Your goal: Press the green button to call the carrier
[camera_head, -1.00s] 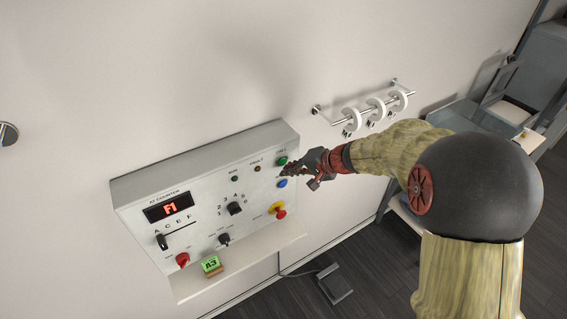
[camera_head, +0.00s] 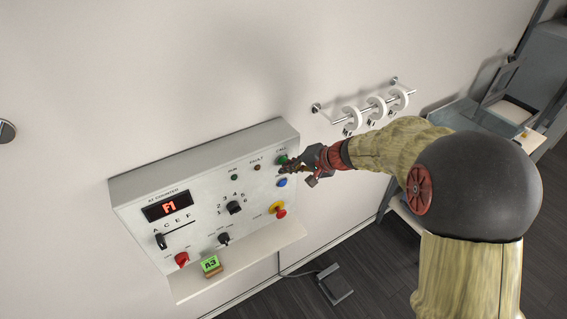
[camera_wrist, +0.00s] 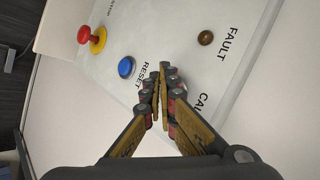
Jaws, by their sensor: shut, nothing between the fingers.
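The green button (camera_head: 282,160) is at the upper right of the grey control panel (camera_head: 190,190), under the CALL label. My gripper (camera_head: 283,169) is shut and empty, with its tips at the panel face right by the green button. I cannot tell whether they touch it. In the wrist view my gripper (camera_wrist: 162,70) points at the panel between the RESET and CALL labels. The green button is hidden there behind the fingers.
A blue RESET button (camera_head: 282,183) sits just below my fingertips, and a red mushroom button on a yellow base (camera_head: 279,210) is lower. A brown FAULT lamp (camera_head: 257,167) is to the left. A wall rail with white rings (camera_head: 376,108) is right of the panel.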

